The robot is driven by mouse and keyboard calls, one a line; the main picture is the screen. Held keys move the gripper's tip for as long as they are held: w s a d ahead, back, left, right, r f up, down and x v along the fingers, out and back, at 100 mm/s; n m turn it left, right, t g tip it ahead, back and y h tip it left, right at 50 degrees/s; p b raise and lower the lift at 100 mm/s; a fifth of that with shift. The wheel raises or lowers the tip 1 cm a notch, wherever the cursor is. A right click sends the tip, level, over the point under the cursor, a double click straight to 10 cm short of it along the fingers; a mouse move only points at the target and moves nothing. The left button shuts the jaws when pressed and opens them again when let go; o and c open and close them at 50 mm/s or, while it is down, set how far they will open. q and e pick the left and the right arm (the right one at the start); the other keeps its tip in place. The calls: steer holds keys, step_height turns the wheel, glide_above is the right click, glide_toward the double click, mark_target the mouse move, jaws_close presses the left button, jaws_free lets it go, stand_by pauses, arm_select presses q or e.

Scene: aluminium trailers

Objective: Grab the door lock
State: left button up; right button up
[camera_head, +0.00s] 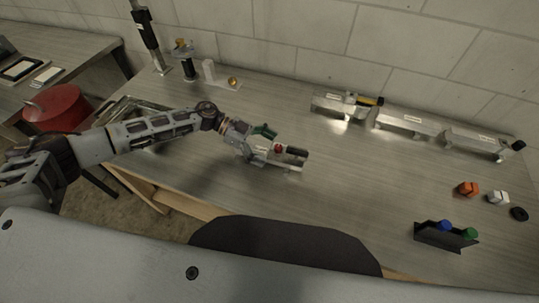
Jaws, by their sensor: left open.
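My left arm reaches in from the left over the table, and its gripper (264,145) is open at a small metal assembly (284,165) with a red part and a dark end, lying near the table's middle. The gripper overlaps part of this assembly, and I cannot tell whether they touch. I cannot surely tell which thing is the door lock. A silver metal unit with a yellow and black part (368,100) lies at the back wall. A small pale fitting with a brass knob (232,81) stands at the back left. My right gripper is not in view.
More metal blocks (470,139) line the back right. Orange (468,188) and white (498,197) pieces and a black ring (519,214) lie at the right. A dark holder (440,237) carries blue and green caps. The table centre-right is clear. A red drum (55,108) stands left.

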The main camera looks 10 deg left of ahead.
mark_target(267, 149)
arm_select(q)
steer(key=shift+c, duration=0.9)
steer(key=c, duration=0.5)
steer(key=shift+r, duration=0.1)
steer(key=c, duration=1)
steer(key=shift+w+r, duration=0.1)
steer(key=shift+r, duration=0.6)
step_height(267, 149, up, 9)
steer(key=shift+f, duration=0.2)
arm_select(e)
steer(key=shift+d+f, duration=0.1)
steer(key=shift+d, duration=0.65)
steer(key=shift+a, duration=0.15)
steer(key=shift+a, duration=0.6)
